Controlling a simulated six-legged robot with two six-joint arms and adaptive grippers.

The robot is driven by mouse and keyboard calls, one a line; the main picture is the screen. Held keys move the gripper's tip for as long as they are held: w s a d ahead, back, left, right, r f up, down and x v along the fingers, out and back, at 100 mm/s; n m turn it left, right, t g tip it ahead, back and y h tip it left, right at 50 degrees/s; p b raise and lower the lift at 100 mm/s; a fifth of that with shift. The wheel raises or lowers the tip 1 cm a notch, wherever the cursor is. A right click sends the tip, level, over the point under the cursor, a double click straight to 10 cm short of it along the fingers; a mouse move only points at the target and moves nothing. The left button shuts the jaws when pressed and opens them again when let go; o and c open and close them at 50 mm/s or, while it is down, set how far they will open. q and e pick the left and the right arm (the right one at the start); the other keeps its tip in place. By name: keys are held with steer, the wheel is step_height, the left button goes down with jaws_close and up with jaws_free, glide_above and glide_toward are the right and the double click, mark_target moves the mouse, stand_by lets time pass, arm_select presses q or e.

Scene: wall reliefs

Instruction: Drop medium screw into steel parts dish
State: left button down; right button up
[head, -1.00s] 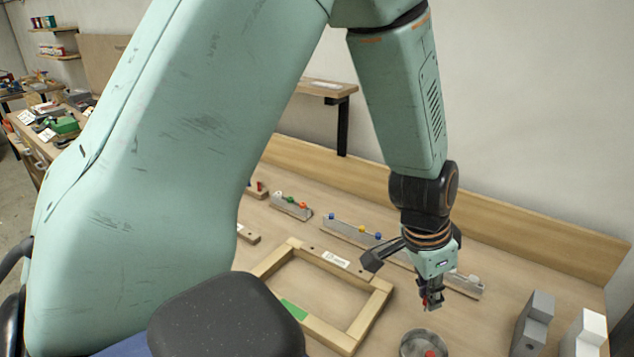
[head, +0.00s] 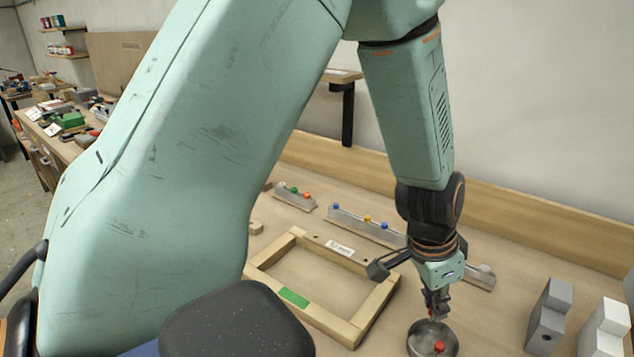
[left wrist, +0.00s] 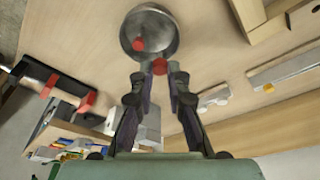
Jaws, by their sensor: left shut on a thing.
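The steel parts dish (head: 414,345) is a round metal bowl at the bottom of the head view, and it also shows in the left wrist view (left wrist: 165,22). A red-headed piece (head: 439,347) lies in it, also seen in the left wrist view (left wrist: 138,44). My left gripper (head: 435,310) points down just above the dish's far rim. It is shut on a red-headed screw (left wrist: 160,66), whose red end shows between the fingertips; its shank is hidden. My right gripper is in neither view.
A wooden frame (head: 372,316) lies left of the dish. A metal rail with coloured knobs (head: 352,221) lies behind it. Grey (head: 549,317) and white (head: 607,328) notched blocks stand to the right. A wooden backboard (head: 500,222) runs along the wall.

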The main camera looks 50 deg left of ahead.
arm_select(q)
steer(key=shift+s+a+r, duration=0.1)
steer(key=shift+s+a, duration=0.05)
steer(key=shift+a, duration=0.05)
steer(key=c, duration=1.5)
jaws_free()
steer(key=shift+o, duration=1.4)
steer(key=shift+d, duration=0.15)
steer(key=v, duration=1.2)
